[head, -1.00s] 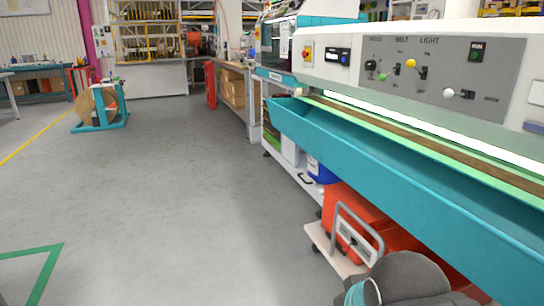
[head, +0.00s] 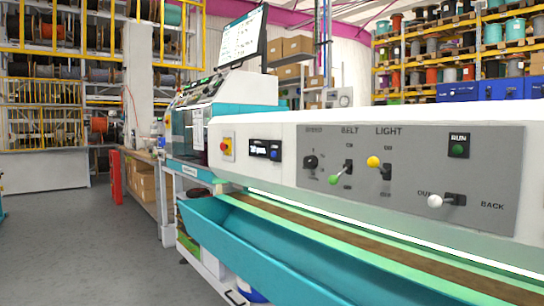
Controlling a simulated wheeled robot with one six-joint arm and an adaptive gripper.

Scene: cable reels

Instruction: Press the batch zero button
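A small dark counter unit (head: 265,150) with a lit display is set in the white machine front, between the red emergency stop (head: 226,147) and the grey control panel (head: 405,150). A small blue button-like spot (head: 275,153) shows at its right side. I cannot read any label there, so I cannot confirm it as the batch zero button. My gripper is not in view.
The grey panel holds a black knob (head: 311,162), a green-tipped BELT lever (head: 336,180), a yellow-tipped LIGHT lever (head: 374,162), a white-tipped lever (head: 435,201) and a green RUN button (head: 458,149). A teal trough (head: 250,245) juts out below. Floor at left is clear.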

